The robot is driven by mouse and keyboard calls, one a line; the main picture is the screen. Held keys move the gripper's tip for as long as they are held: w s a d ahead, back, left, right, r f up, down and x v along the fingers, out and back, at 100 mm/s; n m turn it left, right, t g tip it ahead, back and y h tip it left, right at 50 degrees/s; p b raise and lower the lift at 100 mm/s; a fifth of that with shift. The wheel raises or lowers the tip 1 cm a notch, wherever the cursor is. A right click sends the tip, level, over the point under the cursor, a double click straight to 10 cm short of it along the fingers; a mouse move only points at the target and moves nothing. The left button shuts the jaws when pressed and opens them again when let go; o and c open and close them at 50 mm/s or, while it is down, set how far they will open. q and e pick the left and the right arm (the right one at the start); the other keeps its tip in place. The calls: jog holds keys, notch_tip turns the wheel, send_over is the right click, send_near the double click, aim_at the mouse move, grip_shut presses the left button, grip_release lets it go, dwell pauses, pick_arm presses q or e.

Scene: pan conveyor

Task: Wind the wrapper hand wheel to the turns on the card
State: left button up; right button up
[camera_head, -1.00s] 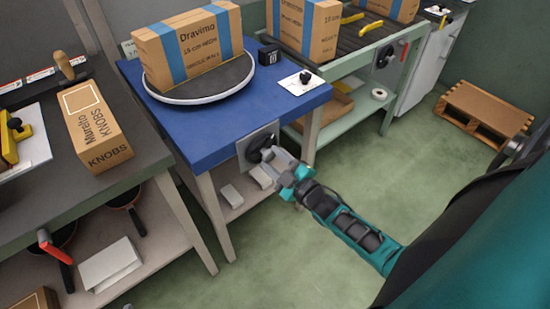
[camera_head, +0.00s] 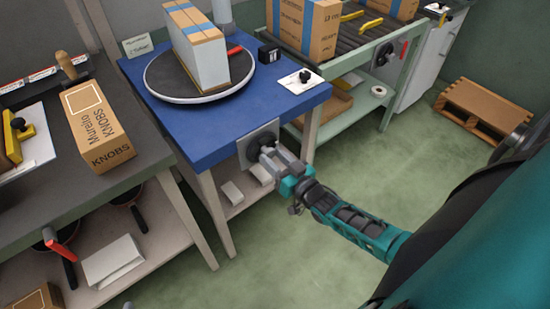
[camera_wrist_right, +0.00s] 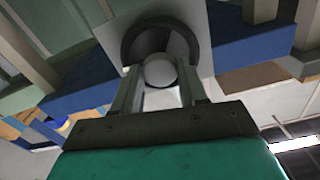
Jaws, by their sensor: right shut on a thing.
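The hand wheel (camera_head: 262,140) is a dark disc on a light plate at the front of the blue wrapper table (camera_head: 190,138). My right gripper (camera_head: 270,158) is shut on the wheel's knob. In the right wrist view the pale round knob (camera_wrist_right: 160,72) sits between the two fingers, in front of the dark wheel (camera_wrist_right: 158,40). On the table a round dark turntable (camera_head: 165,85) carries a box (camera_head: 205,60) with blue bands, its pale side facing me. A small card (camera_head: 138,45) stands at the back left; its writing is too small to read. My left gripper is out of view.
A small black counter box (camera_head: 269,53) and a white plate with a black knob (camera_head: 300,82) are on the table's right. A Murello knobs box (camera_head: 97,125) sits on the left bench. The conveyor (camera_head: 345,45) is behind right. The floor (camera_head: 290,245) is clear.

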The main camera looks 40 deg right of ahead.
jog(key=m, duration=0.4)
jog(key=shift+m, duration=0.4)
pick_arm(q)
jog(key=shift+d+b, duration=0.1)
jog(key=shift+b, duration=0.25)
pick_arm(e)
jog(key=shift+m, duration=1.5)
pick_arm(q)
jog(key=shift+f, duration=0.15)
pick_arm(e)
jog(key=shift+m, duration=0.6)
pick_arm(q)
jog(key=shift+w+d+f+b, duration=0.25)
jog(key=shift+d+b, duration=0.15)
jog(key=shift+b, duration=0.4)
pick_arm(e)
jog(key=shift+m, duration=2.7)
pick_arm(q)
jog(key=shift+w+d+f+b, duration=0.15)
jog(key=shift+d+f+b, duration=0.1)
jog(key=shift+b, duration=0.4)
pick_arm(e)
jog(key=shift+m, duration=1.9)
jog(key=o, duration=1)
jog(key=shift+o, duration=0.2)
